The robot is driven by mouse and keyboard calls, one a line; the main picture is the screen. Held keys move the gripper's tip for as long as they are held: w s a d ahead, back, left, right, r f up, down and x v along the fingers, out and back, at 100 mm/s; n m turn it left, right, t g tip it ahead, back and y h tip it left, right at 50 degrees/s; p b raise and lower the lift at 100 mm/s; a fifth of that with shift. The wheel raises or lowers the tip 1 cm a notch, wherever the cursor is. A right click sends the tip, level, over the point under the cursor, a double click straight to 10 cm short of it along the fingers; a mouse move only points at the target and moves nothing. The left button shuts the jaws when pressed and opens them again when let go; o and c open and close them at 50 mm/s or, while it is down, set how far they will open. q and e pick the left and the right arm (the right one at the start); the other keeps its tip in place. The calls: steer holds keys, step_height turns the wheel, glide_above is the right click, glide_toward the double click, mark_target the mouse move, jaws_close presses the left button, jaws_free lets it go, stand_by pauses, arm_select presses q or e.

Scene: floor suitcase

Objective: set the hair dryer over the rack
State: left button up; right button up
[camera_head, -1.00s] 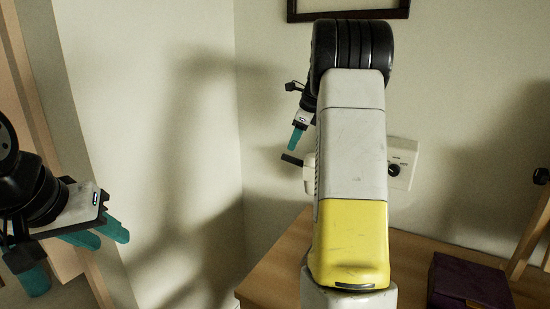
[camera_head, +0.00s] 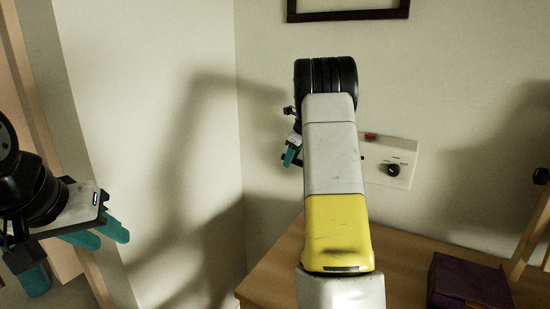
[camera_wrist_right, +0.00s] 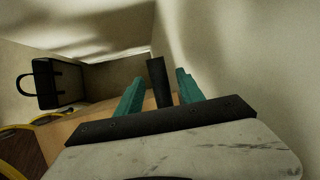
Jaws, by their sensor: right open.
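My right gripper (camera_head: 291,156) is by the back wall, left of my right forearm, with its teal fingers open. In the right wrist view a dark upright bar (camera_wrist_right: 158,82) stands between the open fingers (camera_wrist_right: 160,90), apart from both. It may be part of the hair dryer, but I cannot tell. In the head view my right arm hides most of what is behind the gripper. My left gripper (camera_head: 81,262) is open and empty at the lower left. I cannot make out a rack.
A white wall panel (camera_head: 408,158) with a black knob and a red button is right of my right arm. A purple box (camera_head: 468,283) lies on the wooden table (camera_head: 270,283). A dark bag-like case (camera_wrist_right: 44,83) with a handle shows in the wrist view.

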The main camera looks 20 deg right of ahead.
jaws_close()
stand_by(1.4)
